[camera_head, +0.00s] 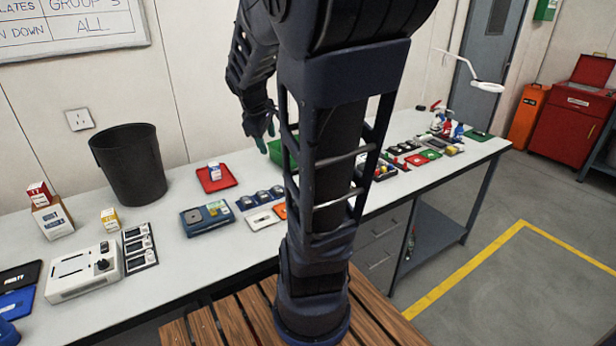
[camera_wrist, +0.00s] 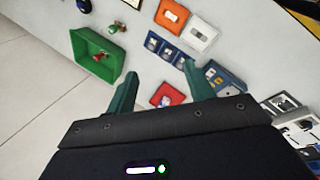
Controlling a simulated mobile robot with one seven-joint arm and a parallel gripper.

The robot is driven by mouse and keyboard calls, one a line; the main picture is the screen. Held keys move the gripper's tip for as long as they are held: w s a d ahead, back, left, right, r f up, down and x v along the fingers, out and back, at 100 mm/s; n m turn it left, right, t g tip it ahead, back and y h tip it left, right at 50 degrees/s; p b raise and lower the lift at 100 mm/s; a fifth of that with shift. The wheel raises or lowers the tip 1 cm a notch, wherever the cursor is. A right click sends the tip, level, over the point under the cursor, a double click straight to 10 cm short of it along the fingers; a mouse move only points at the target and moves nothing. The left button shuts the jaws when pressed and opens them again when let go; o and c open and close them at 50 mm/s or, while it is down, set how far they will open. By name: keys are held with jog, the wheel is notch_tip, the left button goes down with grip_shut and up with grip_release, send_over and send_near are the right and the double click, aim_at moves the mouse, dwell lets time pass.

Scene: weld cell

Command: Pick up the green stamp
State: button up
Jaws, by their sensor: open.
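I cannot single out the green stamp for certain. In the wrist view, a small object with red and green parts (camera_wrist: 117,27) lies on the bench just outside the green tray; it may be a stamp. Another small reddish-green object (camera_wrist: 100,57) is inside the green tray (camera_wrist: 75,62). In the head view, the green tray (camera_head: 276,153) is mostly hidden behind my arm. My gripper (camera_wrist: 162,82) is open with nothing between its fingers, above the bench. In the head view my gripper (camera_head: 265,130) hangs over the back of the bench, close to the green tray.
A red tray (camera_head: 229,182) holds a small white-blue box. A black bin (camera_head: 130,165) stands at the back. Small blue boxes (camera_head: 261,198), a white plate (camera_head: 263,219) and a blue-grey device (camera_head: 206,218) lie in front. More items crowd the bench's right part.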

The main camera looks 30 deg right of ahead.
jog(key=w+d+f+n+y, duration=0.1)
jog(key=w+d+f+n, duration=0.8)
jog(key=d, duration=0.3)
jog(key=w+d+f+n, duration=0.7)
jog(key=d+f+n, duration=0.1)
jog(key=d+n, duration=0.25)
jog(key=shift+m+g, duration=0.25)
jog(key=shift+g, duration=0.05)
jog(key=shift+d+x, duration=0.15)
jog(key=shift+x, duration=2.55)
jog(key=shift+d+x, duration=0.2)
jog(key=shift+x, duration=2.45)
jog(key=shift+s, duration=0.2)
jog(key=shift+c, duration=0.4)
jog(key=c, duration=1)
